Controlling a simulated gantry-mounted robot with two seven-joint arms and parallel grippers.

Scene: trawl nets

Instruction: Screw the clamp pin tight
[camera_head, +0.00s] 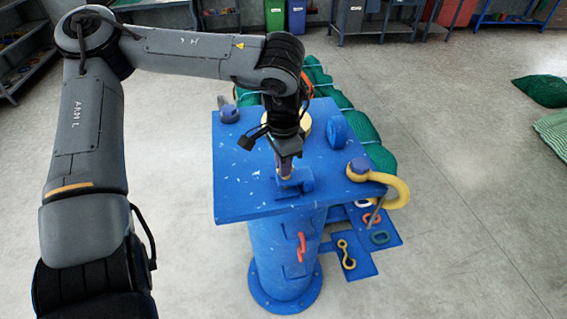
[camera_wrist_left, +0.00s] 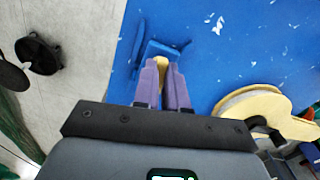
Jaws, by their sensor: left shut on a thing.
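My left gripper (camera_head: 285,174) points down at the blue clamp (camera_head: 301,184) near the front middle of the blue table top (camera_head: 245,200). Its purple fingers are shut on a small yellow piece, which looks like the head of the clamp pin. In the left wrist view, the yellow pin head (camera_wrist_left: 162,62) shows between the fingertips (camera_wrist_left: 165,70), right against the blue clamp (camera_wrist_left: 168,48). The pin's shaft is hidden, so I cannot tell how deep it sits. My right gripper is in neither view.
A blue upright disc (camera_head: 338,128) and a yellow round piece (camera_head: 304,122) stand behind the clamp. A grey knob (camera_head: 228,112) is at back left. Green net (camera_head: 350,112) lies behind. The front left of the top is clear.

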